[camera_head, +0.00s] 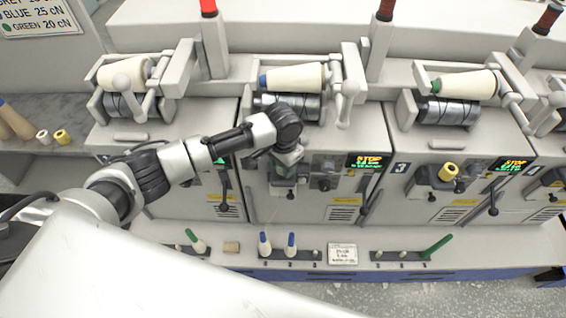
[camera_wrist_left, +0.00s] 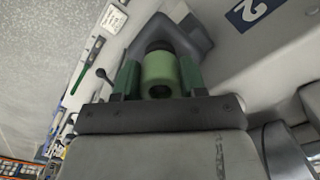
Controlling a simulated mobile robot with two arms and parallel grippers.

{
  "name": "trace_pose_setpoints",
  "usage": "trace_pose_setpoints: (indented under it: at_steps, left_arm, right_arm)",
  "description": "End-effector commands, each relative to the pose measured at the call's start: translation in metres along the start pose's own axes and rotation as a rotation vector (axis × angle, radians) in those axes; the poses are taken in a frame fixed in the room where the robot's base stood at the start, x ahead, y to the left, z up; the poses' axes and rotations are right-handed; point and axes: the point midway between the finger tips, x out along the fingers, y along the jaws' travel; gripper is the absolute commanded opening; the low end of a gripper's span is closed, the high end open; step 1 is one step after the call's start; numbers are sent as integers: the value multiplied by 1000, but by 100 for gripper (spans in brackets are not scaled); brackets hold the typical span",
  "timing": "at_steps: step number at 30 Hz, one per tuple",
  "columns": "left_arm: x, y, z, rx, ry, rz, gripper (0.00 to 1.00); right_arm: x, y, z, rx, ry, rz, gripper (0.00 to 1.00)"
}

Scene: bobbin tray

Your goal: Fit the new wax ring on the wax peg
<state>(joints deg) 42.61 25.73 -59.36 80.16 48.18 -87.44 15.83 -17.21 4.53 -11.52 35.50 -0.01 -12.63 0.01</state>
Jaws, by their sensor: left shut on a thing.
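My left gripper (camera_head: 287,172) is at the front of the second machine unit, over its grey bracket. In the left wrist view the green fingers of the left gripper (camera_wrist_left: 159,78) are shut on a pale green wax ring (camera_wrist_left: 160,70), one on each side. A dark hole shows in the ring's near end. Behind the ring is a dark round part, in the rounded grey bracket (camera_wrist_left: 190,38) of the unit. The wax peg is hidden, so I cannot tell whether the ring is around it. My right gripper is not in view.
A yellow ring (camera_head: 448,172) sits on the third unit. A white ring (camera_head: 43,136) and another yellow ring (camera_head: 62,136) stand on the left shelf. Bobbins (camera_head: 295,78) lie above the units. Pegs with cones (camera_head: 291,241) line the front ledge. A black lever (camera_head: 365,183) is right of my gripper.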

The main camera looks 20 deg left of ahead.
Motion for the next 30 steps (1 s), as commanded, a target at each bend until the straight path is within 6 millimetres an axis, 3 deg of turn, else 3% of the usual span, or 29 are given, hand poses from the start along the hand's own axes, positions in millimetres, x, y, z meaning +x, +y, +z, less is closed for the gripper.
trace_pose_setpoints:
  at_steps: [30]
  left_arm:
    - [0,0,0,0,0,-1,19]
  right_arm:
    - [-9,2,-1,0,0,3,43]
